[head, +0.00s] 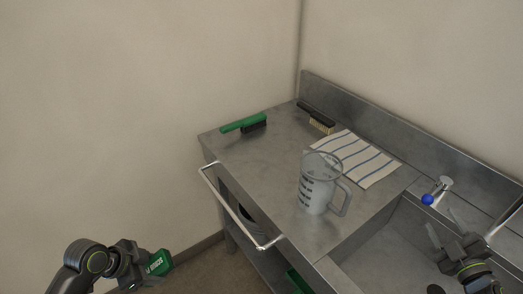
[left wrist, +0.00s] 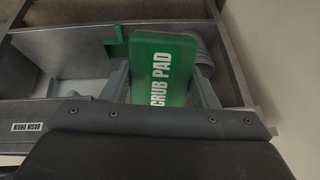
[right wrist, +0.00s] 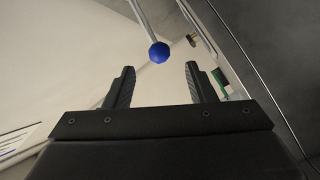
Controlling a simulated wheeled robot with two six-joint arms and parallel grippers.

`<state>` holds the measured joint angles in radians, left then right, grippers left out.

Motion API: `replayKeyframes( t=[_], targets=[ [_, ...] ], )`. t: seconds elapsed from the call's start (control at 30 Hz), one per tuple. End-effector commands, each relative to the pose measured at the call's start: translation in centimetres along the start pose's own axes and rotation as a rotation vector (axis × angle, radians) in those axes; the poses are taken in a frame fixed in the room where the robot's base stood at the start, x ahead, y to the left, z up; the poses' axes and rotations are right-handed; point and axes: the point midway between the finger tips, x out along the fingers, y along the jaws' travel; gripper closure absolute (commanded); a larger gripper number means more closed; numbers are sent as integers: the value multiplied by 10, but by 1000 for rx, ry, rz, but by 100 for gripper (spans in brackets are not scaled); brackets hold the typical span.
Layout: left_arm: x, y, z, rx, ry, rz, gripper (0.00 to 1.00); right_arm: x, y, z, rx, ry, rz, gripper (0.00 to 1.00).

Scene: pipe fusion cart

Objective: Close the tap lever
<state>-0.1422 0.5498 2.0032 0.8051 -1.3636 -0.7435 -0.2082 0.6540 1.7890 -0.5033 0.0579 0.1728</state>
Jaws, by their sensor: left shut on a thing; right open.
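The tap lever has a blue ball knob (head: 428,199) beside the pale tap (head: 444,184) at the back edge of the sink. My right gripper (head: 444,225) is open and empty over the sink, close to the knob. In the right wrist view the knob (right wrist: 159,52) on its thin rod lies ahead of the open fingertips (right wrist: 159,68), lined up with the gap and not clasped. My left gripper (left wrist: 160,90) is shut on a green scrub pad (left wrist: 163,65). The pad also shows at lower left in the head view (head: 158,263), off the cart.
A clear measuring jug (head: 315,190) stands on the steel counter (head: 250,165) left of the sink (head: 385,245). A striped cloth (head: 358,158), a green brush (head: 243,123) and a dark brush (head: 318,118) lie behind it. A rail (head: 235,213) runs along the front.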

Motion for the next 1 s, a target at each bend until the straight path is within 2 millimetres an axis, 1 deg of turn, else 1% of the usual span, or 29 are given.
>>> replayKeyframes(
  t=[0.03, 0.1, 0.3, 0.4, 0.6, 1.0],
  targets=[
    [12, 2, 6, 0, 0, 0, 64, -2, -4, 5, -7, 1, -2, 50],
    [19, 2, 10, 0, 0, 0, 64, -6, -4, 6, -8, -2, -4, 50],
    [36, 5, 19, 0, 0, 0, 64, -15, -3, 4, -6, -2, -2, 50],
    [41, 5, 22, 0, 0, 0, 64, -18, -2, 2, -5, 0, 0, 50],
    [44, 6, 24, 0, 0, 0, 64, -20, 0, 0, 0, 2, 3, 50],
    [44, 6, 23, 0, 0, 0, 64, -20, 1, -1, 0, 2, 3, 50]
  ],
)
